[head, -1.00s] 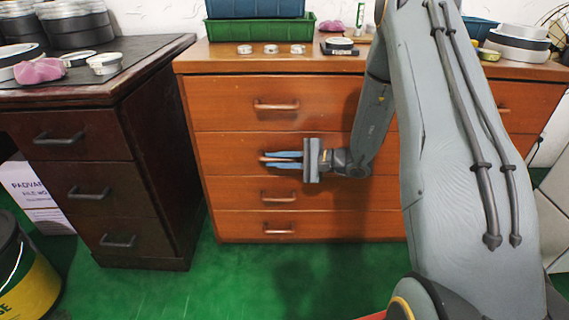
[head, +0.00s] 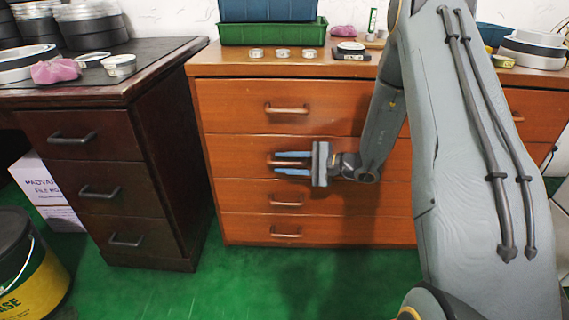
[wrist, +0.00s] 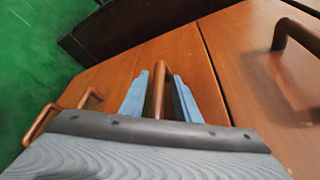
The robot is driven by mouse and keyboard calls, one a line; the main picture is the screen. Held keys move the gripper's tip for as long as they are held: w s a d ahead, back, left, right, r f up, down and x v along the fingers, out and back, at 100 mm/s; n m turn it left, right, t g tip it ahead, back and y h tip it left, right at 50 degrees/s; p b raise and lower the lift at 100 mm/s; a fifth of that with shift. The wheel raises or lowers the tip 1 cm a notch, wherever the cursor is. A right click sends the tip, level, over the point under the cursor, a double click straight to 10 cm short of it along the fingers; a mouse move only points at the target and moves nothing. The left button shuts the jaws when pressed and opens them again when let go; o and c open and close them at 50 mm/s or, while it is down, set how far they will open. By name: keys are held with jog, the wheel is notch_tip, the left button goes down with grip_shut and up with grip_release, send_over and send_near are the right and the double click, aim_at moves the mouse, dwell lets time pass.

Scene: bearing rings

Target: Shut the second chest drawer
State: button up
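The orange-brown wooden chest (head: 222,72) stands at centre with several drawers stacked on its left side. The second drawer (head: 232,155) from the top looks flush or nearly flush with its neighbours in the head view; a small gap would be hard to tell. My gripper (head: 278,163) points left in front of it, with blue fingers above and below the drawer's handle (wrist: 159,85). In the wrist view, the handle stands between the two fingers of my gripper (wrist: 160,88), with narrow gaps on both sides. The fingers are apart and do not appear to clamp it.
A dark wooden desk (head: 85,155) with drawers stands close on the left. A green bin (head: 270,33), small rings and a black device (head: 351,52) sit on the chest top. A black and yellow bucket (head: 30,265) stands at lower left. The green floor in front is clear.

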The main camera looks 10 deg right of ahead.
jog(key=shift+d+r, duration=0.1)
jog(key=p+v, duration=0.2)
jog(key=v, duration=0.5)
jog(key=shift+s+d, duration=0.25)
